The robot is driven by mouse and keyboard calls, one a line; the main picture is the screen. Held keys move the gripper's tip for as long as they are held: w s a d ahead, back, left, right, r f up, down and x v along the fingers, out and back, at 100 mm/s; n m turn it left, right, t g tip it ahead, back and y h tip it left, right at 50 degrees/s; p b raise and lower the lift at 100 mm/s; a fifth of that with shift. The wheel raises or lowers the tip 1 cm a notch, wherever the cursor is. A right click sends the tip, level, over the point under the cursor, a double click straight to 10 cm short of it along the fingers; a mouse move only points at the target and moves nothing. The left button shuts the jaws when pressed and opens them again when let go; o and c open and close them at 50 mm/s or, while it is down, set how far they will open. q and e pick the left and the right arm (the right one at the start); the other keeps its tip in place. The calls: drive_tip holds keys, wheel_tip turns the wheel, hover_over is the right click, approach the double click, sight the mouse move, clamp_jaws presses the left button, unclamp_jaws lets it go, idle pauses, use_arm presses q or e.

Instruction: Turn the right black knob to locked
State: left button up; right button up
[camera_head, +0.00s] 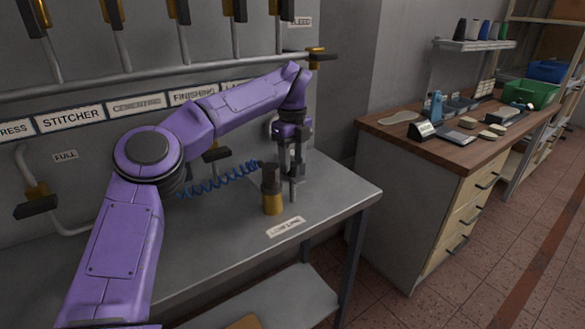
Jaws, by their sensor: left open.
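My left arm comes in from the left and reaches over the grey metal bench. My left gripper (292,185) points down, open, just right of an upright brass fitting (272,203) with a dark top (270,176). I cannot tell whether a finger touches it. Black handles on brass fittings also show on the wall: one at the upper right (298,56), one behind the arm (215,153), one at the left (37,206). I cannot tell which is the knob named in the task. My right gripper is out of view.
A white label (285,227) lies on the bench (325,195) in front of the fitting. A blue coiled hose (218,180) runs behind it. Pipes and name plates line the wall. A wooden-topped cabinet (460,165) with small items stands to the right, across a gap.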

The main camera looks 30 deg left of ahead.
use_arm(q)
drive_tip(key=shift+s+d+f, duration=0.1)
drive_tip(key=shift+f, duration=0.55)
drive_tip(key=c, duration=0.8)
drive_tip(key=shift+o, duration=0.2)
drive_tip(key=m+p, duration=0.2)
drive_tip(key=m, duration=0.1)
drive_tip(key=m+p, duration=0.1)
drive_tip(key=shift+r, duration=0.25)
drive_tip(key=m+p, duration=0.4)
drive_tip(key=m, duration=0.1)
drive_tip(key=shift+m, duration=0.4)
drive_tip(key=m+p, duration=0.3)
drive_tip(key=m, duration=0.1)
drive_tip(key=shift+p, duration=0.35)
drive_tip(key=shift+f+m+p, duration=0.1)
drive_tip(key=shift+m+p, duration=1.05)
drive_tip(key=shift+m, duration=0.95)
